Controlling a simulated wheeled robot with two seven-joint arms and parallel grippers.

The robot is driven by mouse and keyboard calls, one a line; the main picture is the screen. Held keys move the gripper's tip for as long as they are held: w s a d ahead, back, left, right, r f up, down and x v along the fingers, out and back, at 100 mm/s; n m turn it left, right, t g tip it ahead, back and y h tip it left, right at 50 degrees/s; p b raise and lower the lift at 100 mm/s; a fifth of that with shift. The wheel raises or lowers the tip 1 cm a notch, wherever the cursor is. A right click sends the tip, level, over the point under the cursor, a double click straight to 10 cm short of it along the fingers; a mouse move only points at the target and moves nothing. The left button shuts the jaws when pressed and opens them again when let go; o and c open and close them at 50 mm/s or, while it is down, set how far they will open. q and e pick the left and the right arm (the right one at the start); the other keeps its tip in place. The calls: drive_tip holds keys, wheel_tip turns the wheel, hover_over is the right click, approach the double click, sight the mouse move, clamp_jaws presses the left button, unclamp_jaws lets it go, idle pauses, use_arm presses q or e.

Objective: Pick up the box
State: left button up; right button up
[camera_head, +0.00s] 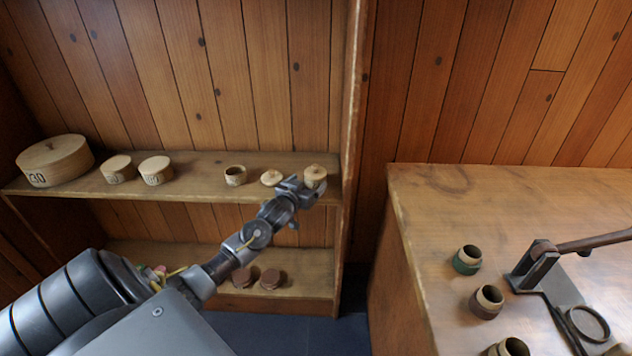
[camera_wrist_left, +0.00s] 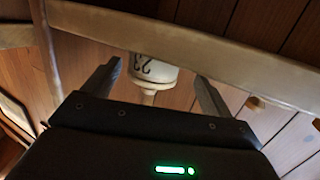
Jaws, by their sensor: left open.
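A small round pale wooden box with a knobbed lid (camera_head: 315,177) stands at the right end of the upper shelf. In the left wrist view the box (camera_wrist_left: 152,70) appears upside down, with dark digits on its side and its knob pointing down the picture. My left gripper (camera_head: 306,188) reaches in from the left, right at this box. Its two fingers are apart, one on each side of the box in the left wrist view, with gaps visible. I cannot tell whether either finger touches it. My right gripper is out of view.
Left along the upper shelf (camera_head: 205,187) are a knobbed lid (camera_head: 271,178), an open cup (camera_head: 235,176), two small round boxes and a large round box (camera_head: 55,161). Brown round pieces sit on the lower shelf. The shelf's right upright is close. A bench (camera_head: 440,200) holds cups and a lever tool.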

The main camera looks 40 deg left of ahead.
sight(311, 182)
use_arm(q)
drive_tip(key=shift+w, duration=0.1)
drive_tip(key=x, duration=0.4)
drive_tip(key=shift+w+d+f, duration=0.15)
drive_tip(key=shift+w+d, duration=0.15)
drive_tip(key=shift+w, duration=0.05)
drive_tip(key=shift+w+a, duration=0.1)
drive_tip(key=shift+w, duration=0.1)
drive_tip(key=shift+c, duration=0.2)
drive_tip(key=c, duration=1)
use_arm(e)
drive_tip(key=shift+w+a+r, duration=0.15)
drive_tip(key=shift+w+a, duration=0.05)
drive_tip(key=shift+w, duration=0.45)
